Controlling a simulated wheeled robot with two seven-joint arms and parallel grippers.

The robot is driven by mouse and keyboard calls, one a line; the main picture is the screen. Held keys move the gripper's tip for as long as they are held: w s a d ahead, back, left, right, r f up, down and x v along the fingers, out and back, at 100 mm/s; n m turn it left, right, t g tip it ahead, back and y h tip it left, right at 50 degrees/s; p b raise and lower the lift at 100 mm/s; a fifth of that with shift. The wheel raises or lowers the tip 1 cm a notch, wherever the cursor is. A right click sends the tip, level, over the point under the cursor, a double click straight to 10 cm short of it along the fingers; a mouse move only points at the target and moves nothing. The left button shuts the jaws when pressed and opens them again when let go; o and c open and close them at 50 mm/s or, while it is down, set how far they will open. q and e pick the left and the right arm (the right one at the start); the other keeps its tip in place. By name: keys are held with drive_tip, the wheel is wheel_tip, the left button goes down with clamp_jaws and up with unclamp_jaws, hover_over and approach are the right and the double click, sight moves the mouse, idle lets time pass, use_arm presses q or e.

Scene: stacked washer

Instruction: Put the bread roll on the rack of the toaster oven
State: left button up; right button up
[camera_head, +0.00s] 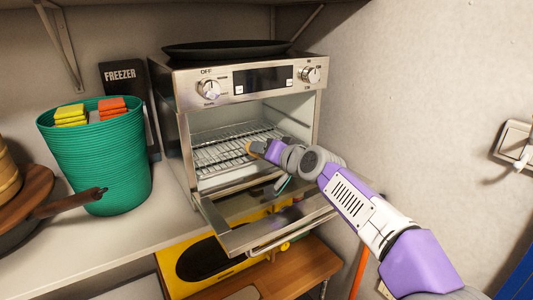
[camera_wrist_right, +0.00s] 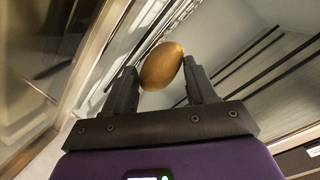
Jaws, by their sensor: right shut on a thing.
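The toaster oven (camera_head: 181,128) stands on the shelf with its door (camera_head: 270,205) folded down. Its wire rack (camera_head: 222,136) shows inside, bare on the left part. My right gripper (camera_head: 251,148) reaches over the open door to the front of the rack. In the right wrist view, the right gripper (camera_wrist_right: 160,70) is shut on the brown, rounded bread roll (camera_wrist_right: 161,64), held between the two fingertips. Dark rack bars show behind the roll. Whether the roll touches the rack cannot be told. My left gripper is not in view.
A black pan (camera_head: 226,48) lies on top of the oven. A green basket (camera_head: 97,160) with sponges and a pan with a brown handle (camera_head: 70,204) are at the left. A yellow appliance (camera_head: 205,262) is below the door.

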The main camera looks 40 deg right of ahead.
drive_tip(key=o, duration=1.3)
